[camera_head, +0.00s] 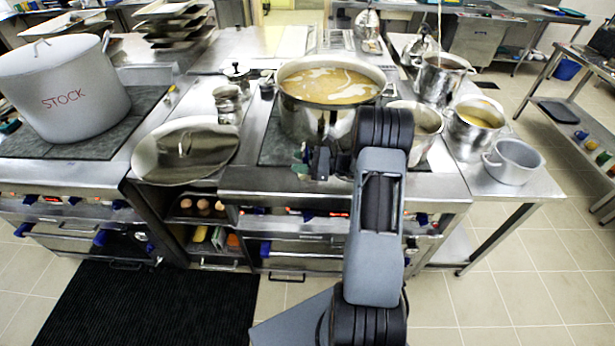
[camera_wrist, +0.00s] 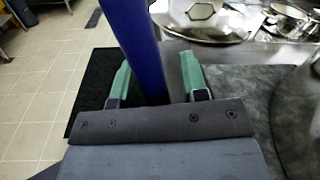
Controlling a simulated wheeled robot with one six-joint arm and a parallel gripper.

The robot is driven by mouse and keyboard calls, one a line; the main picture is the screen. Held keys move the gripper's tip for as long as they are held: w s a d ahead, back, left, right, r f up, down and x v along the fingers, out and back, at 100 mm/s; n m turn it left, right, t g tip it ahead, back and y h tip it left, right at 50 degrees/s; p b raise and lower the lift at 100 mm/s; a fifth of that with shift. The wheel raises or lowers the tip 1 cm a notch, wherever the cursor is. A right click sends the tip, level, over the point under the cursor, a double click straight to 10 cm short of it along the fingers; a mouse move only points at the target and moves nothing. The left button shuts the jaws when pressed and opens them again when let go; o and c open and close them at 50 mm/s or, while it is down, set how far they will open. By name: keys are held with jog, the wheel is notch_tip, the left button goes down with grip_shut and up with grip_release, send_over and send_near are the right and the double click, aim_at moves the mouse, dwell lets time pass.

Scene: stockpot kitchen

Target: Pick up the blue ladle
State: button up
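A thick blue shaft (camera_wrist: 134,40), taken to be the blue ladle's handle, runs down between the green fingers of my gripper (camera_wrist: 155,70) in the wrist view. It lies close along the left finger, and a gap shows between it and the right finger. My gripper looks open around it. In the head view my gripper (camera_head: 312,165) is at the front of the large soup pot (camera_head: 318,122), partly hidden by my arm. The ladle's bowl is not in view, and I cannot make out the ladle in the head view.
A big pot marked STOCK (camera_head: 64,92) stands at the left. A wide lidded pan (camera_head: 185,150) sits between it and the soup pot. Several steel pots crowd the right, with a grey pot (camera_head: 513,161) near the counter's right end. Open floor lies in front.

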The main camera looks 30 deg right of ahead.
grip_shut()
jog(key=shift+r, duration=0.1)
dwell(0.6)
